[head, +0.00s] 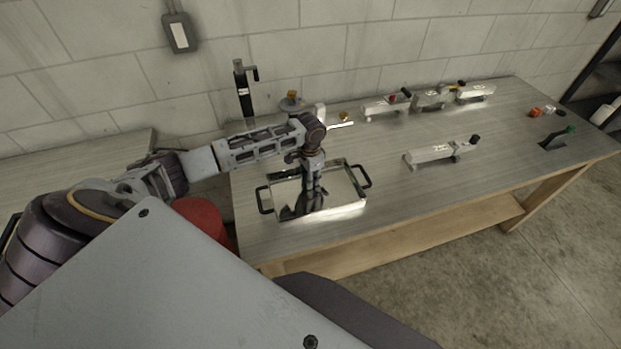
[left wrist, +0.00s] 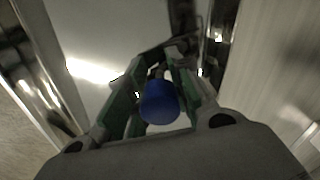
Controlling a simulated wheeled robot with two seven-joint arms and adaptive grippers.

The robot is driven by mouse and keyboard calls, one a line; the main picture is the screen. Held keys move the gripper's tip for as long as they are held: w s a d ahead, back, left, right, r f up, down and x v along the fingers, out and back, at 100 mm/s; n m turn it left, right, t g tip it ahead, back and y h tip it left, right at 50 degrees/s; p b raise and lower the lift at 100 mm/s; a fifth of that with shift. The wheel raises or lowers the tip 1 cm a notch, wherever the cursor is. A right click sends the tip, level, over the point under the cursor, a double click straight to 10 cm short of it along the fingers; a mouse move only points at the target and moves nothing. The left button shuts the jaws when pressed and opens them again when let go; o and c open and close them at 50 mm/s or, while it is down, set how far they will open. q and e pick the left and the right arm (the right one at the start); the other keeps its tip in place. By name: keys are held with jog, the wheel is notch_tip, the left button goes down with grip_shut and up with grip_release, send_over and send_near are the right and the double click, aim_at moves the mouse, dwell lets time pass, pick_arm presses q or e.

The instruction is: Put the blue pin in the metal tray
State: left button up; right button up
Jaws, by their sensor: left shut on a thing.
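My left gripper (head: 308,205) points down over the inside of the tray. In the left wrist view my left gripper (left wrist: 155,85) is shut on the blue pin (left wrist: 159,103), whose rounded blue head faces the camera. The tray's bright floor (left wrist: 100,40) shows behind the fingers. I cannot tell whether the pin touches the tray floor. The pin is hidden in the head view. My right gripper is not in view.
A black upright tool (head: 243,92) stands behind the tray.

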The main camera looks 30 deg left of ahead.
pick_arm(q)
jog(key=shift+f, duration=0.1)
jog(key=o, duration=0.9)
notch_tip(320, 180, up, 12)
jog(key=shift+r+b, duration=0.15)
jog(key=shift+b, duration=0.4)
dwell(0.5)
